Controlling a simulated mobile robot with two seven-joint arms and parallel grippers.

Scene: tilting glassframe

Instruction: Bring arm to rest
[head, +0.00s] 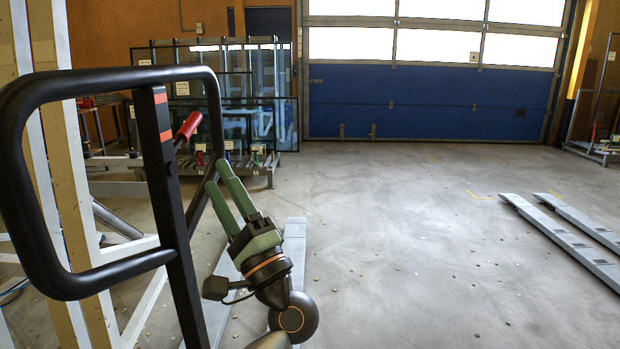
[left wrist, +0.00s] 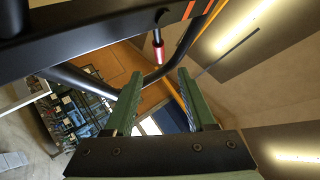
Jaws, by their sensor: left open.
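My left gripper (head: 217,175) is open, with green fingers pointing up and to the left. Nothing is held between its fingers. In the left wrist view its two fingers (left wrist: 160,73) stand apart, with a black tube crossing the view near the tips; I cannot tell whether they touch. The black tubular handle frame (head: 120,77) stands at the left of the head view, and the fingers overlap its right side there. A red-ended lever (head: 188,125) sits by its upright post and also shows in the left wrist view (left wrist: 157,50). My right gripper is not in view.
Cream and white upright beams (head: 68,170) stand at the far left. Racks with glass panes (head: 235,100) stand behind the frame. Pale floor rails (head: 565,240) lie at the right.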

